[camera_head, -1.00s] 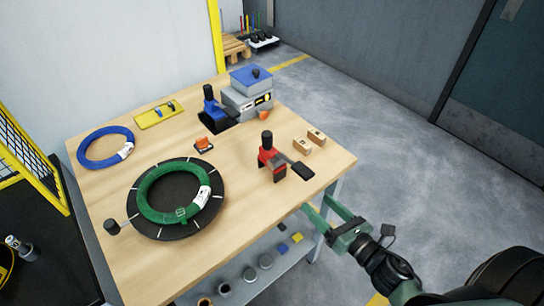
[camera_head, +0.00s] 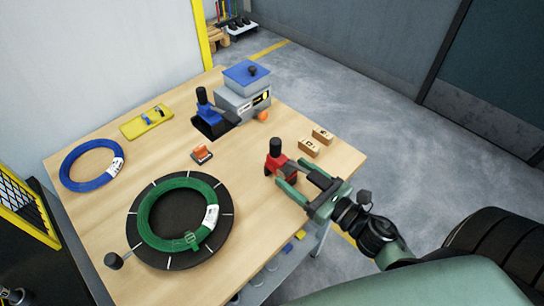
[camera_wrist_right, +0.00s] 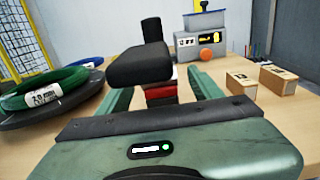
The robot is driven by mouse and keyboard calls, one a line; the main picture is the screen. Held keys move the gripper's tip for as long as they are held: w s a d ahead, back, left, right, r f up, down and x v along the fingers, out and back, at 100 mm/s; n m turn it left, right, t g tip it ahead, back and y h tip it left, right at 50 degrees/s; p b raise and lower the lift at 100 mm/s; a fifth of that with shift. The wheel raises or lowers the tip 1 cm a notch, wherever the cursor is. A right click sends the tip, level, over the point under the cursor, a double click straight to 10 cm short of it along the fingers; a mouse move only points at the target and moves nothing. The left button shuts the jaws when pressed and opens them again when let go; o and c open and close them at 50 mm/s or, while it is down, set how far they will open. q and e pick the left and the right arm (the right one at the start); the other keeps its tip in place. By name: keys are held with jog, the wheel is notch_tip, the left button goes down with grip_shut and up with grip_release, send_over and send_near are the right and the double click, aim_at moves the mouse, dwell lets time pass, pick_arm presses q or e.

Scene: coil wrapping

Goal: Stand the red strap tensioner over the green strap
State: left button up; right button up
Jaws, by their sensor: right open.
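The red strap tensioner (camera_head: 275,164) stands upright near the right edge of the table, with a black top and a black lever. My right gripper (camera_head: 289,172) is open, its fingers reaching over the table edge on either side of the tensioner. In the right wrist view the tensioner's red body (camera_wrist_right: 160,94) shows between the two green fingers, its black lever hiding part of it. No grip on it is visible. The green strap (camera_head: 191,239) shows as a small loop on the near side of the green coil (camera_head: 146,220), which lies on a round black turntable. My left gripper is not in view.
Two wooden blocks (camera_head: 309,147) lie just behind the tensioner. A blue coil (camera_head: 71,174) lies at left. Bare tabletop separates tensioner and turntable.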

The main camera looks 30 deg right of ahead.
aim_at(286, 168)
jog(key=shift+w+a+r, duration=0.1)
jog(key=shift+w+r, duration=0.1)
jog(key=shift+w, duration=0.15)
jog(key=shift+p+x, duration=0.85)
jog(key=shift+x, duration=0.05)
jog(key=p+x, duration=0.1)
jog(key=x, duration=0.1)
jog(key=shift+w+a+f, duration=0.2)
jog(key=shift+w+a, duration=0.05)
jog(key=shift+w, duration=0.1)
jog(key=shift+w+a, duration=0.15)
jog(key=shift+w, duration=0.15)
jog(key=shift+f, duration=0.1)
grip_shut()
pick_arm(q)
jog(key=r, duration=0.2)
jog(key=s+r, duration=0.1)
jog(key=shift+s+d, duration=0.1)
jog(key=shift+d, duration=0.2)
